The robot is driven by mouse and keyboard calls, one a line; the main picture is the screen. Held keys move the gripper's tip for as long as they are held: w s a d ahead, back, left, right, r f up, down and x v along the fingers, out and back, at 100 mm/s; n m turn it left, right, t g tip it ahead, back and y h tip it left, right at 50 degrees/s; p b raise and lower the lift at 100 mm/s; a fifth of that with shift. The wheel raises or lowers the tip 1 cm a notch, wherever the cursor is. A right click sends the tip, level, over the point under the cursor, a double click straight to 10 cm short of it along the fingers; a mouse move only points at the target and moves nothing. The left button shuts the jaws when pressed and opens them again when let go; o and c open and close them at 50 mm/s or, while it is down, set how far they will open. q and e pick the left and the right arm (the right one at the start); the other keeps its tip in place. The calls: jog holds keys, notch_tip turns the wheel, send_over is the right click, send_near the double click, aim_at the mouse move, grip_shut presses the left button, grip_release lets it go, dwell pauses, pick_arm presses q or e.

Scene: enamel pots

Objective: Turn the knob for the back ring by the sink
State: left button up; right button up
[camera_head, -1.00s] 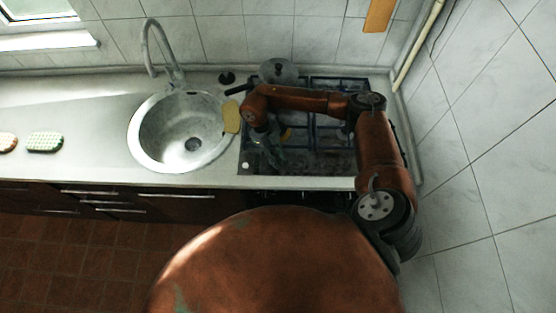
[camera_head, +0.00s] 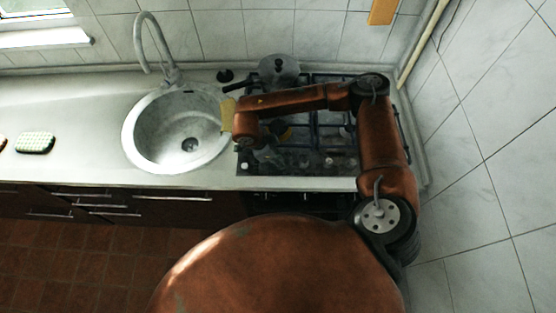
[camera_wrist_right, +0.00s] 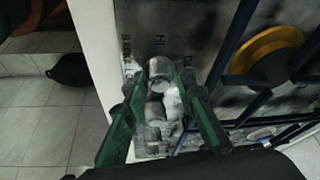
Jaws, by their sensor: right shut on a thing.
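The gas hob (camera_head: 340,135) is at the right end of the counter, with a row of knobs (camera_head: 304,164) along its front edge. My right gripper (camera_head: 264,156) is low over the left part of this row, partly hidden by my own arm. In the right wrist view, its green fingers (camera_wrist_right: 158,80) are on both sides of a pale metal knob (camera_wrist_right: 160,70) and shut on it. More pale knob shapes (camera_wrist_right: 155,113) show between the fingers, closer to the camera. A lidded pot (camera_head: 280,68) stands on the back left ring, beside the sink (camera_head: 180,165). My left gripper is out of view.
A yellow burner cap (camera_wrist_right: 262,50) and dark blue grate bars are close beside the right finger in the wrist view. A yellow sponge (camera_head: 227,114) is by the sink's right rim. A tap (camera_head: 160,55) rises behind the sink. A tiled wall (camera_head: 490,150) bounds the right.

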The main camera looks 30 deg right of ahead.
jog(key=n+t+b, duration=0.2)
jog(key=n, duration=0.3)
jog(key=shift+s, duration=0.1)
dwell(0.4)
jog(key=o, duration=1.1)
jog(key=shift+o, duration=0.2)
jog(key=v, duration=1.2)
